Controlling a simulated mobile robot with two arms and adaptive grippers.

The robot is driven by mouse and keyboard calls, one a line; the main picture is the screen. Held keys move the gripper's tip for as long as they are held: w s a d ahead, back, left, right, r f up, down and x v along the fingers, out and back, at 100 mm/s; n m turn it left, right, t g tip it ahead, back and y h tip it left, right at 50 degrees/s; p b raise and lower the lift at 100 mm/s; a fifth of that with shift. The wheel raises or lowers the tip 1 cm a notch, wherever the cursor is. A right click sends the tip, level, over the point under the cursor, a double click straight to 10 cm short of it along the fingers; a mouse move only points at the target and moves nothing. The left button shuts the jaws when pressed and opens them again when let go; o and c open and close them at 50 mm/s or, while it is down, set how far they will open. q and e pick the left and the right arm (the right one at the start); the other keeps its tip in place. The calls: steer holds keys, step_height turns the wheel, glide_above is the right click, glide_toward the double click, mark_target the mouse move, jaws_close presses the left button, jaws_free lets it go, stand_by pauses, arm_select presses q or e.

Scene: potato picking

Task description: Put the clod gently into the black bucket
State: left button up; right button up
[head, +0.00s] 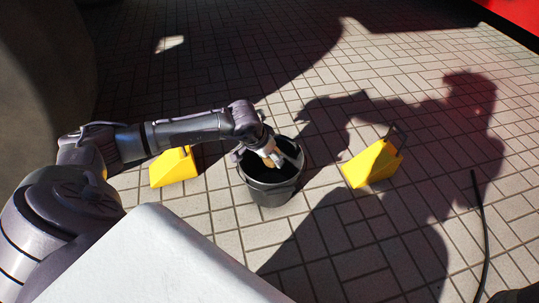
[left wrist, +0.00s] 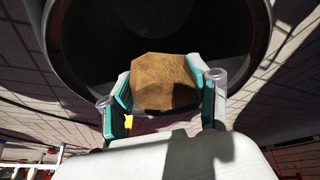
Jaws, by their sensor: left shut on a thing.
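The black bucket (head: 268,189) stands on the tiled floor in the middle of the head view. My left gripper (head: 272,160) is over the bucket's opening, shut on the clod. In the left wrist view the clod (left wrist: 165,82) is a brown, angular lump between the teal-padded fingers of my left gripper (left wrist: 165,95). The dark mouth of the bucket (left wrist: 52,50) lies behind it. In the head view only a small part of the clod (head: 269,163) shows. How deep it is relative to the rim, I cannot tell. My right gripper is not in view.
A yellow wedge block (head: 174,168) stands left of the bucket, behind my arm. Another yellow wedge block (head: 371,165) stands to the right. A black cable (head: 484,230) lies at the far right. The tiles beyond the bucket are clear.

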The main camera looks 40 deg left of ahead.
arm_select(q)
steer(key=shift+f+b, duration=0.75)
steer(key=shift+f, duration=0.35)
steer(key=o, duration=1.3)
steer(key=v, duration=1.2)
